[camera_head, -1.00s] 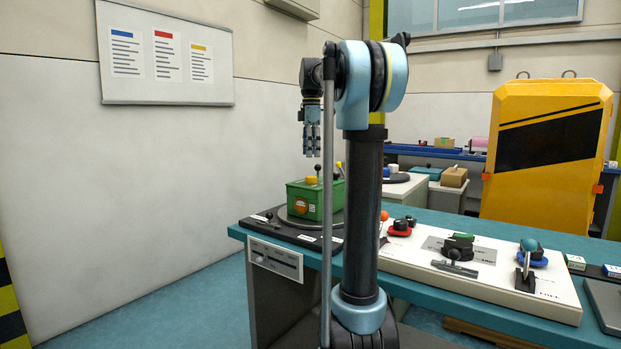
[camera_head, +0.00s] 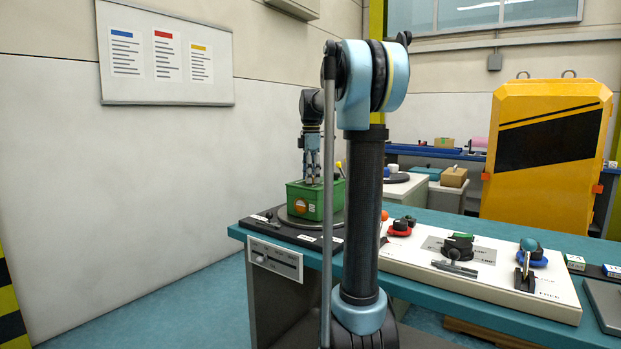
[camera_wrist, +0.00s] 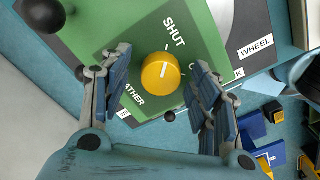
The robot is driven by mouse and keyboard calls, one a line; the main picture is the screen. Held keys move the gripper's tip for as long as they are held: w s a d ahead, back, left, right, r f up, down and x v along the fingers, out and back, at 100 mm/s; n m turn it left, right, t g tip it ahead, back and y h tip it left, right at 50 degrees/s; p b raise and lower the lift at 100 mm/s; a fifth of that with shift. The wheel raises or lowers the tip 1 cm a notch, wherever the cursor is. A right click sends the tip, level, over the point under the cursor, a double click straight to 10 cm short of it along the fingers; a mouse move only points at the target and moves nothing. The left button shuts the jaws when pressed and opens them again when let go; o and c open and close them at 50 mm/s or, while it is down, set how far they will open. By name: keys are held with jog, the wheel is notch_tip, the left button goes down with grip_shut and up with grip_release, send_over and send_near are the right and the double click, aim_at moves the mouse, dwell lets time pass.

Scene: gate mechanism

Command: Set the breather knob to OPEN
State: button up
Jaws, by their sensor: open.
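The breather knob (camera_wrist: 160,72) is a round yellow knob on the top face of the green box (camera_wrist: 207,45). A pale line marks its top; I cannot tell for sure which end is the pointer. The word SHUT is printed above it in the wrist view; a partly hidden word ending in "EATHER" is at lower left. I cannot read OPEN. My gripper (camera_wrist: 162,62) is open, with one finger on each side of the knob and gaps showing. In the head view my gripper (camera_head: 312,178) points down over the green box (camera_head: 300,205) and hides the knob.
A dark ball-topped lever (camera_wrist: 44,15) stands at upper left in the wrist view. A label reading WHEEL (camera_wrist: 256,46) lies to the right. In the head view, a white control panel (camera_head: 490,290) with several controls is on the teal bench, right of the box.

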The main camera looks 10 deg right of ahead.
jog(key=c, duration=1.1)
jog(key=shift+m, duration=0.4)
jog(key=m, duration=0.3)
jog(key=shift+w+m, duration=0.1)
jog(key=shift+m, duration=0.3)
jog(key=m, duration=0.4)
jog(key=shift+r+m, duration=0.1)
jog(key=shift+m, duration=0.2)
jog(key=m, duration=0.8)
jog(key=shift+m, duration=0.3)
